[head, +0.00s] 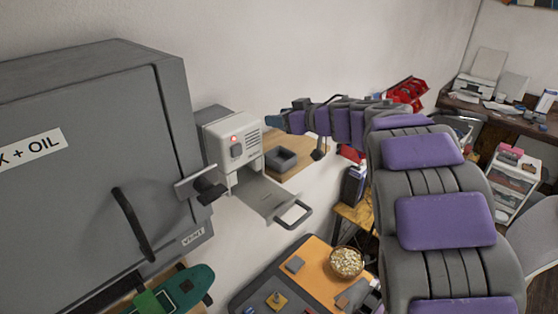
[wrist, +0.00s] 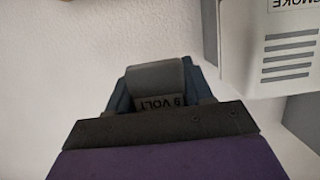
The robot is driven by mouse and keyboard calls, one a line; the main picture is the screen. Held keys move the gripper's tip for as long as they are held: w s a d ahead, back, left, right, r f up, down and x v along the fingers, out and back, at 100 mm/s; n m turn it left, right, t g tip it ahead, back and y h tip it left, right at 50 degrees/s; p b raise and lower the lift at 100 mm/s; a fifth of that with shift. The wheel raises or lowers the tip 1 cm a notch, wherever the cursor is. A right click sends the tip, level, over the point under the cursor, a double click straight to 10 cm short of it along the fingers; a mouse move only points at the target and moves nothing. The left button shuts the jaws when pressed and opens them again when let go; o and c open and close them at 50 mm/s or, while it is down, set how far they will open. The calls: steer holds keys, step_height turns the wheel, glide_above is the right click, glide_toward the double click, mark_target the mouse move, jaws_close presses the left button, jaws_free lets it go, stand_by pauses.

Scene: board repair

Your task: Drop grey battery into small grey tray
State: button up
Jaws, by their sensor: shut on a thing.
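My gripper (head: 284,121) reaches in from the right in the head view, just right of the white box. In the wrist view my gripper (wrist: 161,88) is shut on the grey battery (wrist: 156,76), marked "9 VOLT", between its blue fingers. The battery is held in the air against a background of white wall. A small dark grey square tray (head: 292,167) sits on a wooden shelf, below my gripper in the head view. The tray does not show in the wrist view.
A white box (head: 226,152) with a red light is on the wall; a grey plate with a handle (head: 265,198) juts from it. Its vented side (wrist: 270,50) shows in the wrist view. A large grey cabinet (head: 90,170) stands left. A bowl (head: 346,262) is on the table below.

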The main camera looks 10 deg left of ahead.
step_height(320, 180, down, 5)
steer(key=b, duration=0.4)
steer(key=shift+w, duration=0.1)
steer(key=shift+w, duration=0.1)
steer(key=o, duration=1.1)
steer(key=v, duration=1.7)
steer(key=shift+b, duration=0.3)
